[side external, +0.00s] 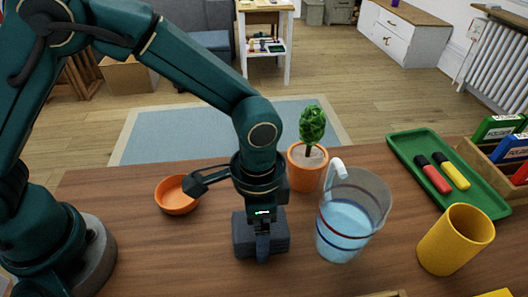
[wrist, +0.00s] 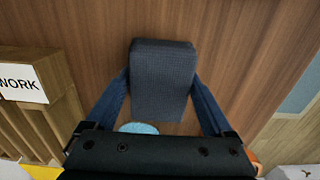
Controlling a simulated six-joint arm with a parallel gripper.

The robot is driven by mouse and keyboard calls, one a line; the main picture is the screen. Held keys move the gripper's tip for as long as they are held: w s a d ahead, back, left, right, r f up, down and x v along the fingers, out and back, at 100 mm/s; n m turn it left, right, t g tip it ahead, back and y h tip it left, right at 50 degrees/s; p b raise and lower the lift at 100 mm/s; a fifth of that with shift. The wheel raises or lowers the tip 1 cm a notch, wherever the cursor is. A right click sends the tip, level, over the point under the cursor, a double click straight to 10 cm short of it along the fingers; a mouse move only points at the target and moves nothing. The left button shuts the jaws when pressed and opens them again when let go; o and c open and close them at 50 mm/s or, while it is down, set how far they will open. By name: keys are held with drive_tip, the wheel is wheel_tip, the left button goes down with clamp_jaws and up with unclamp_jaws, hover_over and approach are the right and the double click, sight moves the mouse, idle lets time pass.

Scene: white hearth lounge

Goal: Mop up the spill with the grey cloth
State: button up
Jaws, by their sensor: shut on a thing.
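The grey cloth (side external: 244,238) is a dark, folded, block-like pad at the middle of the wooden table. It also shows in the wrist view (wrist: 163,62). My gripper (side external: 263,240) points down over it and is shut on it, with one blue finger on each side of the cloth in the wrist view (wrist: 161,78). A pale blue patch (wrist: 138,128), which looks like the spill, lies on the table beside the cloth, partly hidden by my gripper. I cannot make out the spill in the side view. Whether the cloth touches the table is unclear.
A clear jug (side external: 347,225) of blue liquid stands close right of the cloth. A potted plant (side external: 305,165) is behind, an orange bowl (side external: 176,196) behind left. A yellow cup (side external: 455,240) and green tray (side external: 460,190) are at right.

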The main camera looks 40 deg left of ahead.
drive_tip(key=shift+w+a, duration=0.75)
drive_tip(key=shift+a, duration=0.3)
drive_tip(key=shift+w+a, duration=0.8)
drive_tip(key=shift+a, duration=0.3)
drive_tip(key=shift+w+a, duration=0.75)
drive_tip(key=shift+a, duration=0.3)
drive_tip(key=shift+s+d, duration=0.95)
drive_tip(key=shift+d, duration=0.3)
drive_tip(key=shift+s+d, duration=0.9)
drive_tip(key=shift+d, duration=0.4)
drive_tip(key=shift+s+d, duration=0.95)
drive_tip(key=shift+d, duration=0.3)
drive_tip(key=shift+a+r, duration=0.1)
drive_tip(key=shift+r, duration=3.95)
drive_tip(key=shift+w, duration=0.1)
